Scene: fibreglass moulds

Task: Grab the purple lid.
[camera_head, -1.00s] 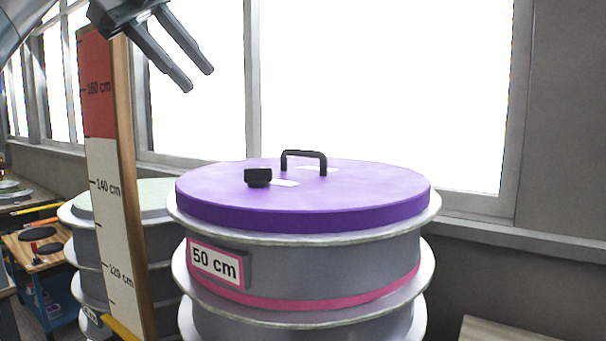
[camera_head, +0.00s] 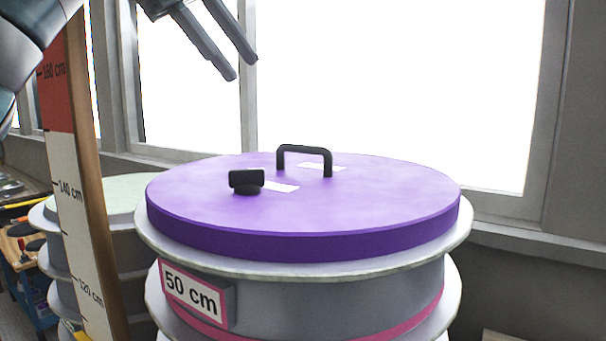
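The purple lid (camera_head: 380,205) lies flat on top of a round grey mould (camera_head: 330,292) with a "50 cm" label. A black arched handle (camera_head: 304,150) stands towards the back of the lid. A black knob (camera_head: 246,180) sits left of it, beside a small white label. My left gripper (camera_head: 243,68) is above the lid, up and to the left of the handle. Its two fingers are apart, pointing down and right, with nothing between them. My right gripper does not show.
A tall measuring board (camera_head: 75,180) with a red top and centimetre marks stands left of the lid. Behind it is another round mould (camera_head: 122,195) with a pale green top. A bright window (camera_head: 400,80) fills the back. The air above the lid is free.

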